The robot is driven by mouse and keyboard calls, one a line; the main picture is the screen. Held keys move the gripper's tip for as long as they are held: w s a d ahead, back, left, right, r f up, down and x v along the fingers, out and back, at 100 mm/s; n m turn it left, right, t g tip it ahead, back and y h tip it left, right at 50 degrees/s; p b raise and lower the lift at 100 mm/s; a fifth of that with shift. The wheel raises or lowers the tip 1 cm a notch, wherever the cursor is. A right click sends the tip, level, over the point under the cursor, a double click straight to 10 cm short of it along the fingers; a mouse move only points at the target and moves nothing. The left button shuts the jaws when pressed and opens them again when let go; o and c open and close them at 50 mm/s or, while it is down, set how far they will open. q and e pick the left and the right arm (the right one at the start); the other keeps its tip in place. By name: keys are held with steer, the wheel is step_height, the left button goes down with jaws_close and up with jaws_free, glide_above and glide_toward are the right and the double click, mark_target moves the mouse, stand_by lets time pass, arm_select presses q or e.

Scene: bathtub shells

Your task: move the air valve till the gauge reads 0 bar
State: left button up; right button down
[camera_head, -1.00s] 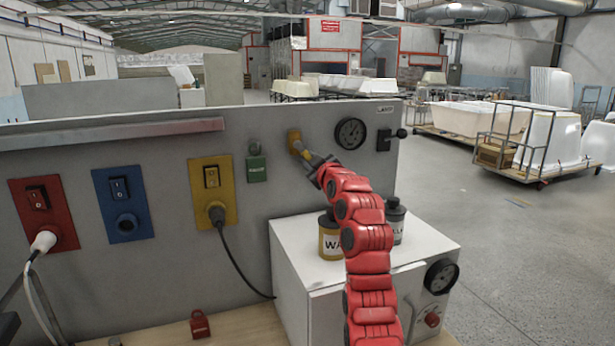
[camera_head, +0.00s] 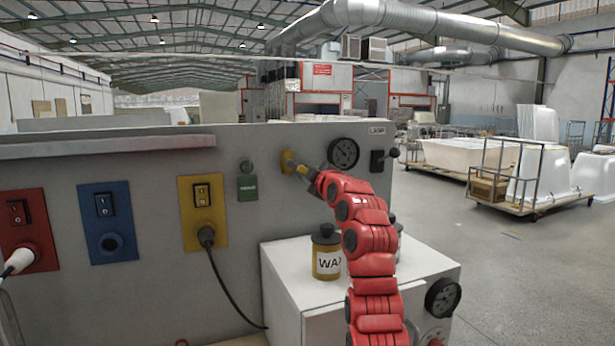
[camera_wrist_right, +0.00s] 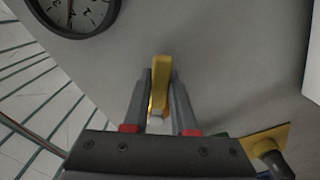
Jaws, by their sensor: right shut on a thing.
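The air valve (camera_head: 288,163) is a yellow fitting on the grey panel, with a short yellow lever pointing right and slightly down. My right gripper (camera_head: 307,172) is at the lever's end. In the right wrist view the yellow lever (camera_wrist_right: 160,78) stands between the two fingers of my right gripper (camera_wrist_right: 158,103), which is shut on it. The round dark-rimmed gauge (camera_head: 344,153) is on the panel just right of the valve. It is partly cut off in the right wrist view (camera_wrist_right: 74,12), and I cannot read its value. My left gripper is not in view.
A black lever switch (camera_head: 378,161) is right of the gauge. A green tag (camera_head: 247,188) and a yellow socket (camera_head: 202,212) with a plugged cable are left of the valve. A white cabinet (camera_head: 282,270) with labelled jars (camera_head: 327,257) stands below my right arm.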

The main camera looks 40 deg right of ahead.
steer(key=c, duration=0.7)
jaws_free()
steer(key=shift+b+v, duration=2.25)
steer(key=shift+v, duration=6.45)
steer(key=shift+a, duration=0.1)
